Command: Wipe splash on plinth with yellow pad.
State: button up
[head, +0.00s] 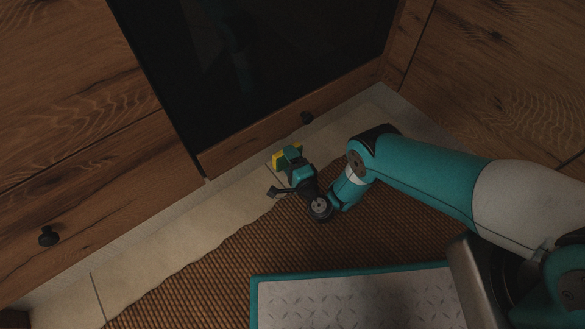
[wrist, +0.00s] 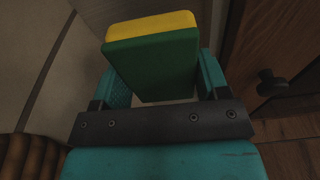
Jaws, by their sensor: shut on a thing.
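The pad has a yellow layer (head: 278,161) and a green layer, and it also shows large in the wrist view (wrist: 150,62). My gripper (head: 290,163) is shut on the pad, with a teal finger at each side of it in the wrist view (wrist: 165,82). The yellow face points away from my wrist. The pad is near the pale plinth (head: 165,216) under the dark glass front; I cannot tell whether they touch. I cannot make out a splash; the pad and gripper hide part of the plinth.
Wooden fronts with round dark knobs (head: 307,118) (head: 49,236) stand above the plinth. One knob is at the right in the wrist view (wrist: 272,82). A brown woven rug (head: 215,285) lies on beige tiles (head: 125,262). A wooden cabinet (head: 500,75) closes off the right.

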jog(key=shift+w+a+f+b, duration=0.15)
jog(key=shift+w+a+b, duration=0.3)
jog(key=shift+b, duration=0.55)
jog(key=shift+w+a+f+b, duration=0.2)
jog(key=shift+w+b, duration=0.35)
jog(key=shift+b, duration=0.45)
jog(key=shift+w+a+r+b, duration=0.3)
jog(key=shift+w+b, duration=0.05)
jog(key=shift+b, duration=0.45)
jog(key=shift+r, duration=0.1)
jog(key=shift+w+d, duration=0.1)
